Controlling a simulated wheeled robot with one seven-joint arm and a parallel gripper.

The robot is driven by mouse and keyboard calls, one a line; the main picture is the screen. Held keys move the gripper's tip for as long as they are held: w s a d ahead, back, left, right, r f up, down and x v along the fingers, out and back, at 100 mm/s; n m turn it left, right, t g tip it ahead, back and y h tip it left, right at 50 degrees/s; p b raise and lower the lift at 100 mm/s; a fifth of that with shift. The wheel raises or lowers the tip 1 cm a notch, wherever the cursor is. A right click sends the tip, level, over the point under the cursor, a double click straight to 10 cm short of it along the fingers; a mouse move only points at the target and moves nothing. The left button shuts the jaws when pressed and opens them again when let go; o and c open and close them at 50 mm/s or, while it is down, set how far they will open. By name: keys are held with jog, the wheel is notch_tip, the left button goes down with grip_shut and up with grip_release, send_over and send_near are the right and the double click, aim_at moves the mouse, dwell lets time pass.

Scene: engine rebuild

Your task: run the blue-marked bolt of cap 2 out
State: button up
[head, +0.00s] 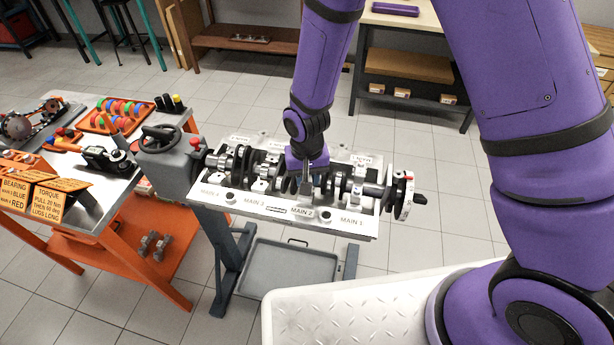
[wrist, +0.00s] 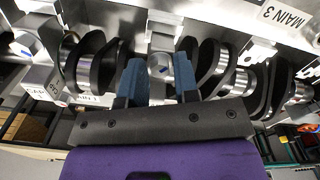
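In the head view, the engine block (head: 273,208) lies on a stand with the black and silver crankshaft (head: 376,191) along it. My gripper (head: 308,184) points down at the crankshaft, behind the MAIN 2 label (head: 301,211). In the wrist view, my gripper (wrist: 160,78) has its two blue fingers apart. A silver bolt head (wrist: 161,69) with a small blue mark sits between them on a bearing cap (wrist: 162,36). I see gaps beside it; whether either finger touches it is unclear. Another cap (wrist: 38,45), with a CAP label, stands at the left.
An orange cart (head: 120,225) with tools and instruction signs (head: 50,194) stands at the left. A grey tray (head: 288,268) lies below the block. The crankshaft's throws rise close on both sides of my fingers.

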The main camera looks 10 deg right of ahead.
notch_tip(320, 180, up, 11)
jog(key=shift+f, duration=0.15)
dwell(0.4)
